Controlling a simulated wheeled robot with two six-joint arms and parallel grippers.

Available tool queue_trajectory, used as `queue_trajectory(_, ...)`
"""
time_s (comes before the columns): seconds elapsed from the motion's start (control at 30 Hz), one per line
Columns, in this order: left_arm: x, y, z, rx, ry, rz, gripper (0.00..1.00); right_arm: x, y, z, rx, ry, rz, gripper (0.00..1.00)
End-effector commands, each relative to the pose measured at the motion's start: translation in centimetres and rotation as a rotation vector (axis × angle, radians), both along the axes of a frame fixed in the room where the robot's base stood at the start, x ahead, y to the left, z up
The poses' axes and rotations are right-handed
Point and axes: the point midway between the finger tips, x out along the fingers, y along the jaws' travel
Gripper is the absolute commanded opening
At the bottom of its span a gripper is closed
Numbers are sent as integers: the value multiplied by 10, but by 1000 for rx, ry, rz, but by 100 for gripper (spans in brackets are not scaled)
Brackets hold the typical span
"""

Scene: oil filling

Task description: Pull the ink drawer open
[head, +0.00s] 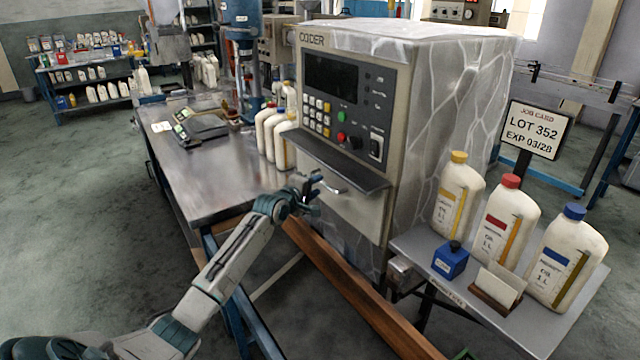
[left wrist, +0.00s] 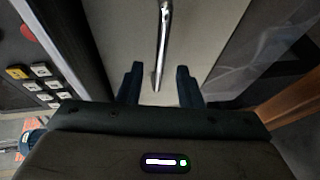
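The ink drawer (head: 352,205) is a plain pale front below the dark ledge of the coder machine (head: 345,100), and it looks closed. A metal bar handle (head: 330,187) sits on it. My left gripper (head: 314,187) is at the left end of the handle. In the left wrist view the two dark fingers (left wrist: 160,85) are apart, with the lower end of the handle (left wrist: 164,45) between them and nothing clamped. I cannot tell whether a finger touches it. My right gripper is not in view.
A dark ledge (head: 330,165) juts out above the handle. White bottles (head: 275,135) stand on the metal table (head: 215,180) to the left. A shelf (head: 430,250) at right holds three oil bottles, a blue ink box (head: 450,262) and a card holder. A wooden beam (head: 350,285) runs below.

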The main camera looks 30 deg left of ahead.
Motion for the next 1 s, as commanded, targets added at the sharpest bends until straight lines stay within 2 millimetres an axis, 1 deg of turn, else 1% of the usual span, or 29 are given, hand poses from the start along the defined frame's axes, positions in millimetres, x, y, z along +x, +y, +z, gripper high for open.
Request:
queue_trajectory(0.03, 8, 0, 0, -4, -1, 1, 32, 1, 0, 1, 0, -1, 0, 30)
queue_trajectory(0.1, 16, 0, -2, -3, -1, 0, 32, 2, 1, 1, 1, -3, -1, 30)
queue_trajectory(0.23, 25, 0, -5, -2, -1, 0, 32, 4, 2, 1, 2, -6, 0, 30)
queue_trajectory(0.37, 29, 0, -5, 0, -1, -1, 32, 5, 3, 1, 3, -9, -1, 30)
queue_trajectory(0.6, 29, 0, -6, 1, -1, -1, 32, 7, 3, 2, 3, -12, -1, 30)
queue_trajectory(0.77, 29, 0, -6, 1, 0, 0, 1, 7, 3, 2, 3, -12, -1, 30)
queue_trajectory(1.0, 29, 0, -6, 1, 0, 0, 0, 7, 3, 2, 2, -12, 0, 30)
